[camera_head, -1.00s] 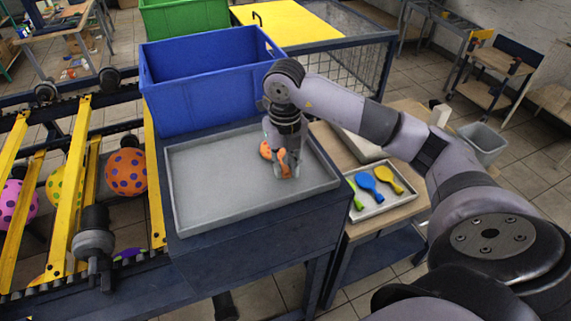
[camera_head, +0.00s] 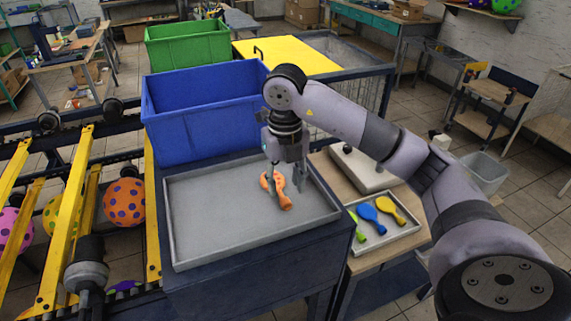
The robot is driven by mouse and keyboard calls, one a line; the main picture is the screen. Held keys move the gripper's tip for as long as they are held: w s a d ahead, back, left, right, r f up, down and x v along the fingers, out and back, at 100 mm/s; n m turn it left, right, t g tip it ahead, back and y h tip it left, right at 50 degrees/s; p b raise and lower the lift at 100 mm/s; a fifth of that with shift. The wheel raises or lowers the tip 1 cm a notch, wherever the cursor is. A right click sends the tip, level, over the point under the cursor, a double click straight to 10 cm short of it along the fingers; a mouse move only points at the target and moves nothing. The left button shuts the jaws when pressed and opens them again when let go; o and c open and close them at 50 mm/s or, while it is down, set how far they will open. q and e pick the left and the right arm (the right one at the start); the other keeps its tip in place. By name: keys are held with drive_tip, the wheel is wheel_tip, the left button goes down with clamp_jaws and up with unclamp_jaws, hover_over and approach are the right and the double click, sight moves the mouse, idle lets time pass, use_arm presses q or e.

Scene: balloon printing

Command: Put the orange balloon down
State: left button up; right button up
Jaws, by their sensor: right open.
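The orange balloon (camera_head: 285,202) is flat and lies on the right half of the grey tray (camera_head: 205,215). My right gripper (camera_head: 284,183) is open, pointing down just above the balloon. Its fingers are apart, in front of and beside part of the balloon, and do not grip it. They partly hide the balloon's middle. My left gripper is not in view.
A blue bin (camera_head: 205,125) stands behind the tray. A small tray (camera_head: 397,237) with green, blue and yellow balloons lies on the wooden table at right. A yellow-railed conveyor with an inflated spotted balloon (camera_head: 124,203) is at left.

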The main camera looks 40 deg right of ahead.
wheel_tip(320, 180, up, 7)
drive_tip(key=shift+r+p, duration=0.2)
drive_tip(key=shift+p, duration=0.1)
drive_tip(key=shift+f, duration=0.1)
idle(0.6)
